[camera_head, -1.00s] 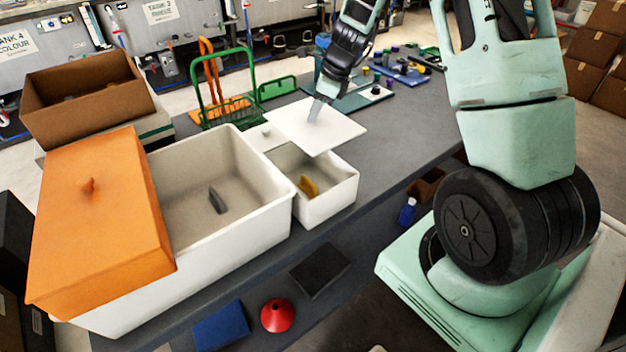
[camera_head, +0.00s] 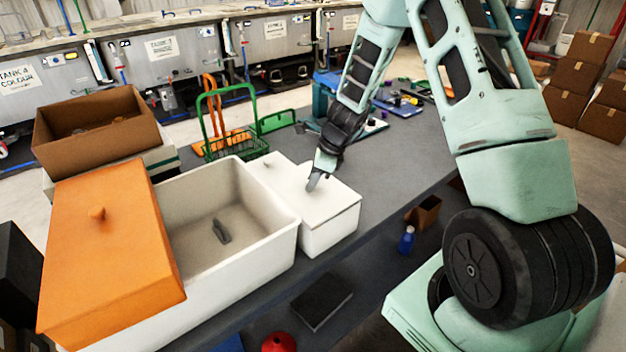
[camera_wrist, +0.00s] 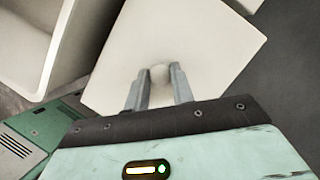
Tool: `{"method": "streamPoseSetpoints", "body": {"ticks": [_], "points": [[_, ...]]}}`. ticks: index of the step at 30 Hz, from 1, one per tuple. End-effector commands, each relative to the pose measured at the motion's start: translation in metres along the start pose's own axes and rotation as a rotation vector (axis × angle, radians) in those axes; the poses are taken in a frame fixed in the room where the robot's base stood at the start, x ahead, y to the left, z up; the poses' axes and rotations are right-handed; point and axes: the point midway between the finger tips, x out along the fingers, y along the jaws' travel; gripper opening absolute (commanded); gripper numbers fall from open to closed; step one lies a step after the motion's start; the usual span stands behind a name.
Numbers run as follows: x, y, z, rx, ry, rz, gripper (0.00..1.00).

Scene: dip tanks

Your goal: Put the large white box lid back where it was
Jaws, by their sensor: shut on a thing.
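The large white box lid (camera_head: 328,185) is a flat white square with a small round knob. It lies over the white box (camera_head: 330,229) beside the big open bin, level and covering its opening. Whether it is fully seated or a sliver above the rim, I cannot tell. My gripper (camera_head: 313,185) comes down onto the lid from above, shut on its knob. In the wrist view the knob sits between the two fingertips (camera_wrist: 160,80), with the lid (camera_wrist: 185,40) spread out around it. The inside of the box is hidden.
A second white lidded box (camera_head: 268,168) stands close behind. The big white bin (camera_head: 262,240), half covered by an orange lid (camera_head: 110,250), is left. A green wire basket (camera_head: 222,140) stands behind.

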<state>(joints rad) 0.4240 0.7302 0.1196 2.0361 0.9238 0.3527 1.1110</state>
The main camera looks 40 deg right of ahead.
Motion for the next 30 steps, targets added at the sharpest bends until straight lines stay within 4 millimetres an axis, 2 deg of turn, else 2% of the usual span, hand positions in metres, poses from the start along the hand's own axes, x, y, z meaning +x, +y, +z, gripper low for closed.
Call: {"method": "streamPoseSetpoints", "body": {"ticks": [14, 15, 17, 26, 30], "points": [[0.010, 0.000, -0.004, -0.001, -0.001, -0.001, 0.00], [0.009, 0.000, -0.004, -0.001, 0.000, -0.001, 0.32], [0.009, 0.000, -0.003, -0.001, 0.000, -0.001, 0.46], [0.007, 0.000, -0.003, -0.001, 0.000, -0.001, 0.46], [-0.003, -0.001, -0.001, -0.002, -0.001, -0.004, 0.46]]}}
